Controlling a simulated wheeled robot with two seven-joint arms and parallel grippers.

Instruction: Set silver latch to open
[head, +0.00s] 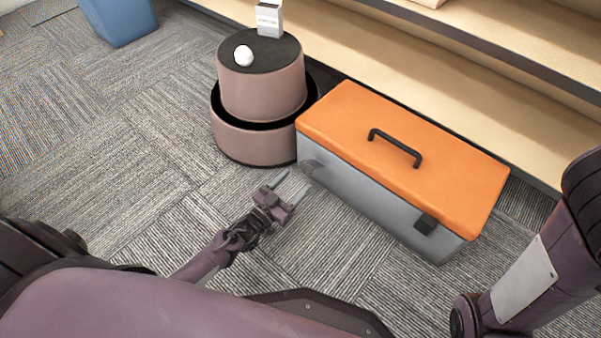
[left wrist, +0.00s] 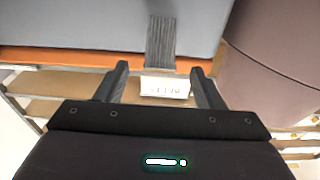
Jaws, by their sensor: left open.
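A toolbox with an orange lid (head: 345,110) and a grey body (head: 365,195) stands on the carpet. The silver latch (head: 313,167) is at the left end of its front face, and a black latch (head: 426,224) is at the right end. In the left wrist view the silver latch (left wrist: 162,42) is a ribbed grey strip by the orange lid edge. I cannot tell its setting. My left gripper (head: 291,186) is open and empty, just short of the silver latch. In the left wrist view its fingers (left wrist: 160,72) spread either side of the latch's line.
A round brown two-tier stand (head: 262,95) is close left of the toolbox, with a white ball (head: 243,55) and white box (head: 269,18) on top. Wooden shelves (head: 420,75) run behind. A blue bin (head: 120,20) is far left. Carpet at left is clear.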

